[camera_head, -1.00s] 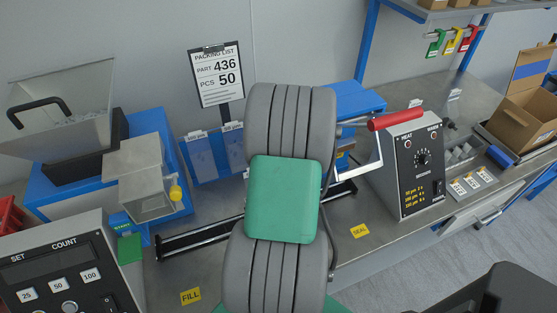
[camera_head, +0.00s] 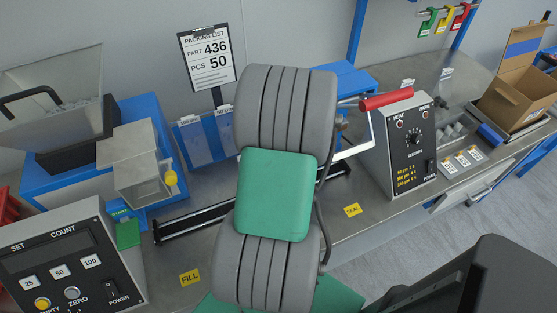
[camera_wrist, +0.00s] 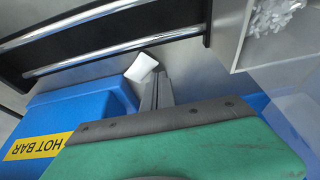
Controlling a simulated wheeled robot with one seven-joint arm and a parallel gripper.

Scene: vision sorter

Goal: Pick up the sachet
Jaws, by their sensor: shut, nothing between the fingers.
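A small white packet-like piece (camera_wrist: 141,67), which looks like the sachet, shows in the wrist view at the tips of my gripper (camera_wrist: 157,90). Its lower right edge meets or overlaps the grey fingers. I cannot tell whether they touch it. The fingers are together, with nothing between them. A grey-and-green part of my own body fills the lower wrist view. In the head view my padded arm hides the gripper and the small white piece.
A black rail with chrome rods (camera_wrist: 110,45) and a blue block labelled HOT BAR (camera_wrist: 85,105) are close by. A bin of white bits (camera_wrist: 240,35) is at upper right. In the head view, the sealer box (camera_head: 395,165) and count box (camera_head: 70,255) flank my arm.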

